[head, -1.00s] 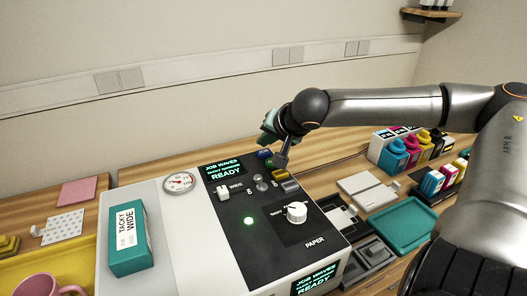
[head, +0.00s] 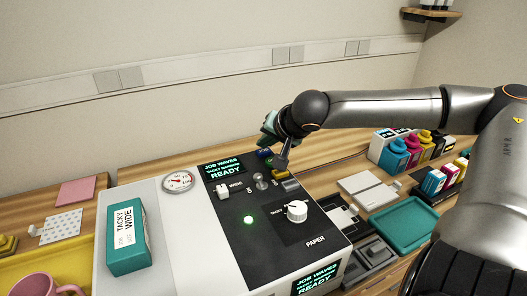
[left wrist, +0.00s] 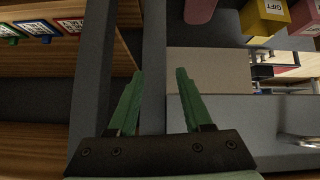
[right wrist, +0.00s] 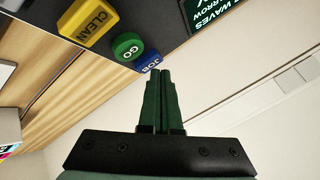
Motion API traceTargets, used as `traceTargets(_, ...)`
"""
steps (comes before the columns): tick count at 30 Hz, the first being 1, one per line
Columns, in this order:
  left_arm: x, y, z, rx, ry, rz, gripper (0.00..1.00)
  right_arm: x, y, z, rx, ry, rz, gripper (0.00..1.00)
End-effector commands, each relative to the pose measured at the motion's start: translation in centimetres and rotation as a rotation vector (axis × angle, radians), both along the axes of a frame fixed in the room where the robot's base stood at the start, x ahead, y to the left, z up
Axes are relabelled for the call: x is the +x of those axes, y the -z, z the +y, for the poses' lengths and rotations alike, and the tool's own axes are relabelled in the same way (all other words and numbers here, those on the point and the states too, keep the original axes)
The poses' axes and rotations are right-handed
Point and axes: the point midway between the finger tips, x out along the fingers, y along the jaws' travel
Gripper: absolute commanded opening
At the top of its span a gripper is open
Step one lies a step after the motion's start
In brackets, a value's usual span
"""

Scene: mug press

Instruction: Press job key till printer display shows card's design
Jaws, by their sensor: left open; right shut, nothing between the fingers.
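The printer (head: 165,250) has a black panel with a small display (head: 223,168) reading "JOB WAVES", a blurred middle line and "READY". The blue JOB key (right wrist: 149,63) sits beside the green GO key (right wrist: 127,46) and yellow CLEAN key (right wrist: 88,24) in the right wrist view. My right gripper (right wrist: 160,72) is shut and empty, its tips right by the JOB key; I cannot tell whether they touch. In the head view the JOB key (head: 265,153) is just below that gripper. My left gripper (left wrist: 160,72) is open and empty. A dotted card (head: 63,225) lies left of the printer.
A teal box (head: 127,240) labelled "TACKY WIDE" lies on the printer. A white knob (head: 297,211) and a lever (head: 223,191) stand on the panel. Ink bottles (head: 400,150) and a teal tray (head: 404,224) are to the right. A pink mug (head: 36,286) is front left.

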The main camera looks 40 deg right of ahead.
Motion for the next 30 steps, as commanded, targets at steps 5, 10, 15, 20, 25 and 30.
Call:
traceTargets(5,0.0,0.0,0.0,0.000,0.000,0.000,0.50,0.0,0.0,0.0,0.000,0.000,0.000,0.00)
traceTargets(10,0.0,0.2,0.0,0.000,0.000,-0.001,0.50,0.0,0.2,0.0,0.000,0.000,0.000,0.00)
traceTargets(15,0.0,0.4,0.0,0.000,-0.001,-0.001,0.50,0.0,0.4,0.0,0.000,0.000,0.000,0.00)
traceTargets(20,0.0,0.6,0.0,0.000,-0.001,-0.001,0.50,0.0,0.6,0.0,0.000,0.000,0.000,0.00)
traceTargets(25,0.1,0.8,0.1,0.000,-0.001,-0.001,0.50,0.0,0.9,0.0,0.000,0.000,0.000,0.00)
traceTargets(30,0.1,0.9,0.1,0.001,-0.002,-0.001,0.50,0.0,1.0,0.0,0.000,0.000,0.000,0.00)
